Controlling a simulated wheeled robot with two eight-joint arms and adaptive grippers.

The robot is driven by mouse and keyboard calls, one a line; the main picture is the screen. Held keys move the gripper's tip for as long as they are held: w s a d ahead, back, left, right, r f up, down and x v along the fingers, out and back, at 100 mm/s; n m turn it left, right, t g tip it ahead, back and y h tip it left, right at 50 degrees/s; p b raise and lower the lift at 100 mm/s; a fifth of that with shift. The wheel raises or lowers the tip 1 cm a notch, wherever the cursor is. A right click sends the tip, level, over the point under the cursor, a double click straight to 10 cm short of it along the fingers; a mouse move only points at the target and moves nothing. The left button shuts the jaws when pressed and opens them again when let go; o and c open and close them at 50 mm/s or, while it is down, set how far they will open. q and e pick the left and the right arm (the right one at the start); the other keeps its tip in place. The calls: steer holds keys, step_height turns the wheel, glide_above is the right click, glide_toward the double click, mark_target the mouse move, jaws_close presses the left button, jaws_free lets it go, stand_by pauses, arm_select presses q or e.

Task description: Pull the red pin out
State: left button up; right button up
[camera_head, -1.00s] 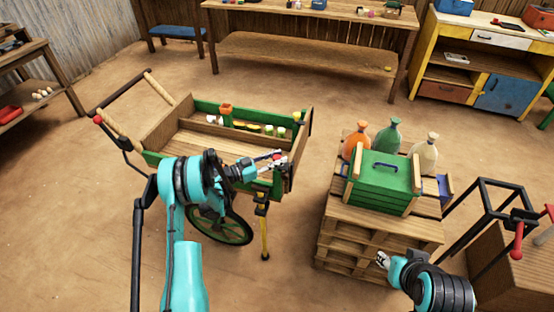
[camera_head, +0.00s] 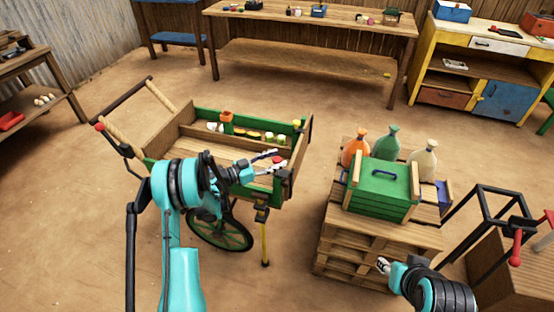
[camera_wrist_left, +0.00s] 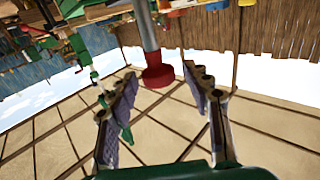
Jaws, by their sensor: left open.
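The red pin's head (camera_wrist_left: 158,77) shows in the left wrist view on a grey shaft that runs up out of the picture. In the head view a small red spot (camera_head: 278,160), which looks like the same head, is at the cart's near right corner. My left gripper (camera_head: 277,162) is open there, its fingers spread. In the left wrist view the open fingers (camera_wrist_left: 160,80) stand on either side of the red head, with clear gaps and no visible contact. My right gripper (camera_head: 383,265) is low by the pallet stack; its finger opening is too small to judge.
The green and wooden cart (camera_head: 182,138) holds small goods along its back. A yellow prop leg (camera_head: 265,240) stands under its right end. A pallet stack (camera_head: 345,240) bears a green crate (camera_head: 380,185) and bottles to the right. Bare floor lies between cart and pallets.

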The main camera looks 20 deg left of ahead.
arm_select(q)
steer(key=v, duration=1.1)
steer(key=s+d+r+n+g+y, duration=0.6)
steer(key=d+r, duration=0.3)
steer(key=d, duration=0.3)
steer(key=s+r+n+t+y, duration=0.1)
steer(key=s+n+y, duration=0.2)
steer(key=s, duration=1.9)
steer(key=y, duration=0.4)
steer(key=shift+s, duration=0.35)
